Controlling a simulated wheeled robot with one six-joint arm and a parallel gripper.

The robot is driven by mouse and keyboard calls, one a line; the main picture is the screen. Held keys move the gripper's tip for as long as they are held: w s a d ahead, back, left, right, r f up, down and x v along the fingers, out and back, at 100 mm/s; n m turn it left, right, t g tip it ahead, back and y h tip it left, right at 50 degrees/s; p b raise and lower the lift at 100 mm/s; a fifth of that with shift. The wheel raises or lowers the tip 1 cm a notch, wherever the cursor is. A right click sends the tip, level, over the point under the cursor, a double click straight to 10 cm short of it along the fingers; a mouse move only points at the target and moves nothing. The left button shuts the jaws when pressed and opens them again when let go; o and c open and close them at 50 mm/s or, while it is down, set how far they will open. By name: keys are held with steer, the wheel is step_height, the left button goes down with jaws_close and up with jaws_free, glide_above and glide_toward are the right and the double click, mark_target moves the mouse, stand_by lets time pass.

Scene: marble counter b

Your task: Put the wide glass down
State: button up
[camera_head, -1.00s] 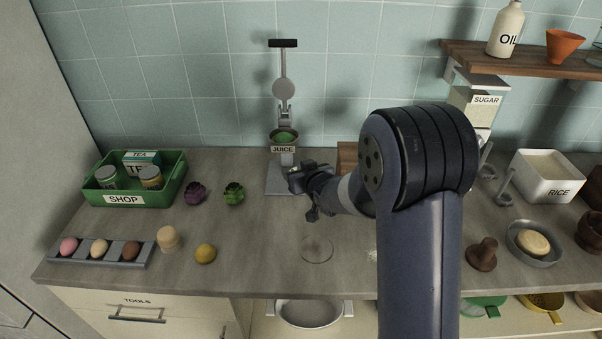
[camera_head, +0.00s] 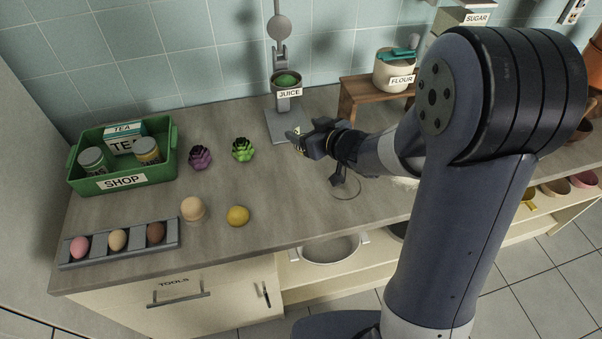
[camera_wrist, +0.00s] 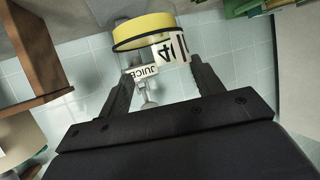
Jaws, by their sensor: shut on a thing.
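My gripper (camera_head: 300,143) is above the counter in front of the juicer, seen small in the head view. In the wrist view my gripper (camera_wrist: 162,66) has its two dark fingers on either side of a clear glass with a yellow band (camera_wrist: 150,28) and a white label marked 14. It is shut on this glass, which I take to be the wide glass. The glass is hard to make out in the head view, and the gap beneath it cannot be judged. A thin round outline (camera_head: 346,188) lies on the counter (camera_head: 290,205) just right of and nearer than the gripper.
The juicer (camera_head: 284,85) stands close behind the gripper. A wooden stand (camera_head: 358,95) with a flour pot (camera_head: 392,72) is at the back right. Purple (camera_head: 199,158) and green (camera_head: 243,150) succulent-like items, a lemon (camera_head: 238,216) and the green SHOP crate (camera_head: 122,185) are left.

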steer(key=shift+s+f+b, duration=0.1)
steer(key=shift+f+b, duration=0.4)
steer(key=shift+f, duration=4.45)
steer(key=shift+f, duration=0.2)
steer(key=o, duration=1.1)
steer(key=shift+r, duration=0.1)
steer(key=shift+r, duration=0.2)
steer(key=v, duration=1.2)
steer(key=shift+b, duration=0.3)
